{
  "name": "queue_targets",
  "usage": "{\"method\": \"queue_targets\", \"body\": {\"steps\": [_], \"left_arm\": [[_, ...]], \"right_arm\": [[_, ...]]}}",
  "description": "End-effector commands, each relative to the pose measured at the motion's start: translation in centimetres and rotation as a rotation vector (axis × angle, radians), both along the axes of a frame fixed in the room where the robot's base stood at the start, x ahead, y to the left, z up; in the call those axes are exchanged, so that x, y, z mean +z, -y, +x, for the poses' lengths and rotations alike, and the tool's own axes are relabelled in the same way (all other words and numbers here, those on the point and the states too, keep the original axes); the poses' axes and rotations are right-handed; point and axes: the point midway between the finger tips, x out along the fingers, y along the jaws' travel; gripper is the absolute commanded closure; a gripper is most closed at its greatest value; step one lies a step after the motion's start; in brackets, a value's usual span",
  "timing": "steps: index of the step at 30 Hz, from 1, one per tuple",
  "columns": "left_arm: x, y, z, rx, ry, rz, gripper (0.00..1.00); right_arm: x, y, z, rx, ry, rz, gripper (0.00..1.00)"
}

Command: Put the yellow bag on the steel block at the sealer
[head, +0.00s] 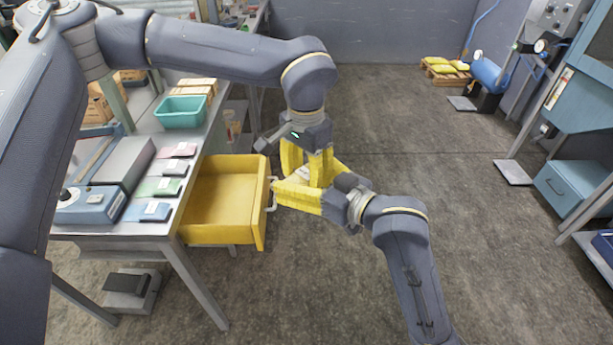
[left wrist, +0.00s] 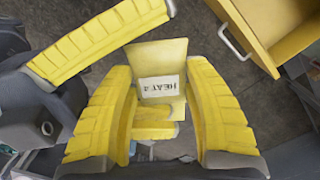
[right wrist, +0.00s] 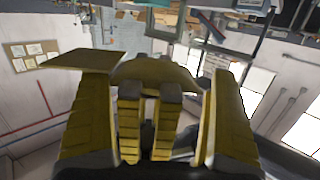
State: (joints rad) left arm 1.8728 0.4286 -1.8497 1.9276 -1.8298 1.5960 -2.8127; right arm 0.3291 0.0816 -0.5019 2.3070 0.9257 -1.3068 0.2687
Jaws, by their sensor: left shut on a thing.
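The yellow bag (left wrist: 160,60) has a white label marked HEAT 4 and shows in the left wrist view. My left gripper (head: 307,178) is shut on it and holds it in the air right of the open drawer. My right gripper (head: 298,193) reaches in from the right, close to the left one. In the right wrist view, its fingers (right wrist: 158,115) are wide apart, with the left gripper's fingers between them. Gripper fingers hide much of the bag in the head view. The sealer (head: 90,205) is blue and grey on the bench at left. I cannot clearly single out its steel block.
A yellow drawer (head: 222,203) stands open from the bench, just left of the grippers. Pink (head: 177,150), dark, green (head: 158,187) and blue (head: 147,212) labelled packets lie beside the sealer. A teal bin (head: 181,112) stands behind them.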

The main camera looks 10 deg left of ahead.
Motion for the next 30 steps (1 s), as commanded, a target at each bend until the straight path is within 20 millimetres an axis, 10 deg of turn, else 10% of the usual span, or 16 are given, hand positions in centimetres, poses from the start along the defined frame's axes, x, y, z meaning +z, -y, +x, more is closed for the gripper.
{"method": "queue_targets", "body": {"steps": [7,23,24,30], "left_arm": [[0.21,0.19,-0.01,-0.005,0.003,-0.004,0.81],[0.29,0.24,0.20,-0.004,0.009,-0.007,0.80],[0.29,0.23,0.20,-0.004,0.009,-0.007,0.44],[0.25,0.23,0.16,-0.003,0.007,-0.006,0.23]], "right_arm": [[-0.28,-0.07,0.03,0.001,-0.006,-0.003,0.07],[-0.24,-0.23,-0.18,0.006,-0.007,0.000,0.68],[-0.20,-0.23,-0.20,0.007,-0.007,0.001,0.69],[-0.16,-0.22,-0.17,0.006,-0.006,0.001,0.69]]}}
